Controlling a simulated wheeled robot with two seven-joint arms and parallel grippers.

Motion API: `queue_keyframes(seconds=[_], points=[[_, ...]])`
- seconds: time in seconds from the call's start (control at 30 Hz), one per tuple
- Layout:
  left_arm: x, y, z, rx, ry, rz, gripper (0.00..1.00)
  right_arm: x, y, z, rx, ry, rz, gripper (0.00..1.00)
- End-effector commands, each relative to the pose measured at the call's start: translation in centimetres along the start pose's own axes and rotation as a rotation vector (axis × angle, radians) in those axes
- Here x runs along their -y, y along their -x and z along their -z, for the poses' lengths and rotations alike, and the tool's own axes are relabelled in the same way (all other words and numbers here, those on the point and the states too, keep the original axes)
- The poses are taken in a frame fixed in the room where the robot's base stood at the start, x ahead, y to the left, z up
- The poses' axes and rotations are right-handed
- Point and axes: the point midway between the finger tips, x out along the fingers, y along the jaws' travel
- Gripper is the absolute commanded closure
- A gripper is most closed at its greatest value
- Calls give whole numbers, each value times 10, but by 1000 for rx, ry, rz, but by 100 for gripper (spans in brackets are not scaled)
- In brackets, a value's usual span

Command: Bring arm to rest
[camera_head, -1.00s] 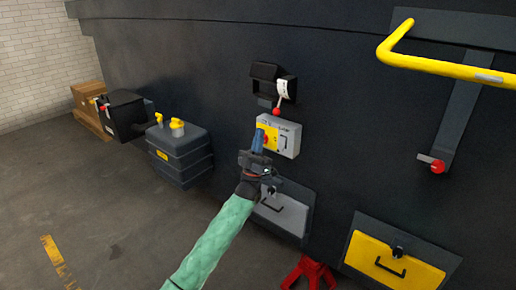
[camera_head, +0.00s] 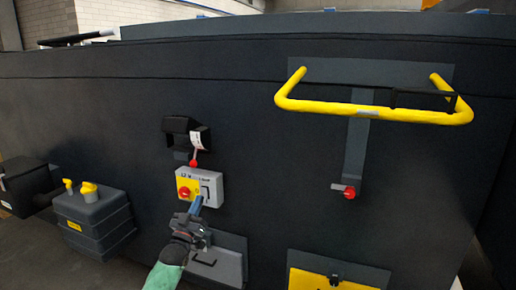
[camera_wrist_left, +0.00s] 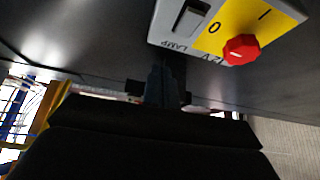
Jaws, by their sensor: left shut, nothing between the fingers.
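My left gripper (camera_head: 197,205) is shut and empty, its blue fingers pointing up at the lower edge of the grey switch box (camera_head: 212,178). In the left wrist view the closed fingers (camera_wrist_left: 162,86) are just below the box (camera_wrist_left: 168,30), by its lamp switch (camera_wrist_left: 190,18). A small gap shows there; in the head view the fingertips overlap the box's bottom edge. The red knob (camera_wrist_left: 241,49) sits on the yellow panel beside the marks 0 and I. My right gripper is not in view.
A black bracket with a tagged red-tipped lever (camera_head: 194,163) is above the box. A grey hatch (camera_head: 222,262) and a yellow hatch (camera_head: 325,281) are below. A yellow rail (camera_head: 370,108) projects at right; a dark tank (camera_head: 95,220) stands at left.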

Motion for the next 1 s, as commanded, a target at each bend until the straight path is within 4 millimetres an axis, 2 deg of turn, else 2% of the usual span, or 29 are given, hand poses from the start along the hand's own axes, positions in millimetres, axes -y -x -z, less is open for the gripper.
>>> queue_keyframes(seconds=[0.27,0.37,0.47,0.57,0.7,0.77,0.9,1.0], points=[[1,10,-55,394,-108,37,100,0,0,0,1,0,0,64],[1,28,-78,544,-142,55,100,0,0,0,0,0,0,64],[0,57,-104,704,-168,77,100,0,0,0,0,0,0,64],[-4,99,-131,874,-186,100,100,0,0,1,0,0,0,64],[-13,177,-168,1119,-198,132,100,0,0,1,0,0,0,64],[-20,211,-181,1212,-195,143,100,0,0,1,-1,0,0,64],[-36,294,-205,1402,-181,166,100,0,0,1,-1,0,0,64],[-51,350,-216,1506,-162,178,100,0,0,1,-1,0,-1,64]])
